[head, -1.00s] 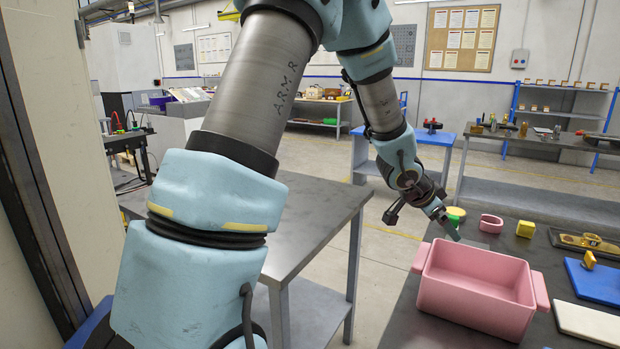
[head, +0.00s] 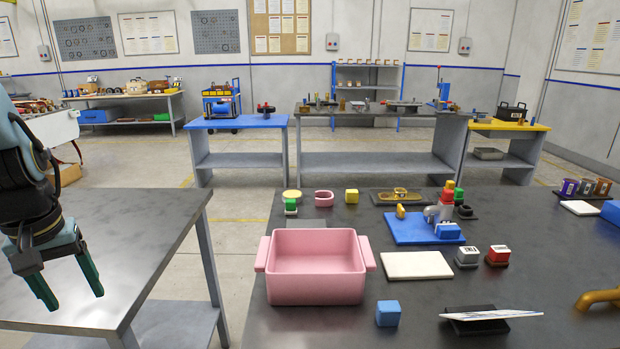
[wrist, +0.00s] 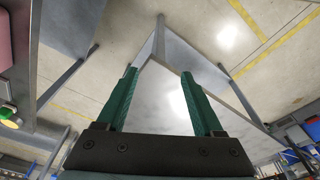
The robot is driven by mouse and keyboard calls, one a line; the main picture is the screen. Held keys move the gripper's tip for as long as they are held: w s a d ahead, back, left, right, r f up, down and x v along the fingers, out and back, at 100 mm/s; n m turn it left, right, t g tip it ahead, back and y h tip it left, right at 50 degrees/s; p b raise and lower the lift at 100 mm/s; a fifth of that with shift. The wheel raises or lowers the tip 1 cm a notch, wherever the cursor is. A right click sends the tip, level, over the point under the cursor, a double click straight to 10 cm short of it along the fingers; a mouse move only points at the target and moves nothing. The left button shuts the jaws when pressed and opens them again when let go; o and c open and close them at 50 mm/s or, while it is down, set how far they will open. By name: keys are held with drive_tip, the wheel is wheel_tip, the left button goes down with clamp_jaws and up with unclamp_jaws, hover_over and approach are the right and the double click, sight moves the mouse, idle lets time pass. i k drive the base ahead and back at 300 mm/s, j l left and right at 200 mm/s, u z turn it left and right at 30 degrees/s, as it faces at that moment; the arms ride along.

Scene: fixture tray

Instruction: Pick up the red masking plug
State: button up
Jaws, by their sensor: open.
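Two red things show in the head view. A small red piece (head: 448,193) sits upright behind the grey fixture on the blue plate (head: 405,229). A red and white block (head: 497,255) stands on a dark base to the right of the white pad. I cannot tell for certain which is the red masking plug. My gripper (head: 75,297) is at the far left, above the bare grey table, well away from both. Its green fingers are apart and empty, as the wrist view (wrist: 159,75) also shows. No red piece is visible in the wrist view.
A pink open bin (head: 318,292) stands at the front left of the dark bench, with a blue cube (head: 388,313) to its right. A white pad (head: 417,265) lies behind the cube. A grey table (head: 130,235) is at left, with a floor gap between it and the bench.

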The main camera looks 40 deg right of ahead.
sight(448, 195)
drive_tip(key=k+j+u, duration=0.1)
drive_tip(key=k, duration=0.5)
drive_tip(key=k+l+u, duration=0.15)
drive_tip(key=k+l, duration=0.2)
drive_tip(key=k+l+u, duration=0.15)
drive_tip(key=k, duration=0.45)
drive_tip(key=k+l+u, duration=0.1)
drive_tip(key=l, duration=0.3)
drive_tip(key=l+u, duration=0.1)
drive_tip(key=l, duration=0.35)
drive_tip(key=k+l, duration=0.15)
drive_tip(key=l, duration=0.25)
drive_tip(key=l+u, duration=0.1)
drive_tip(key=l, duration=0.4)
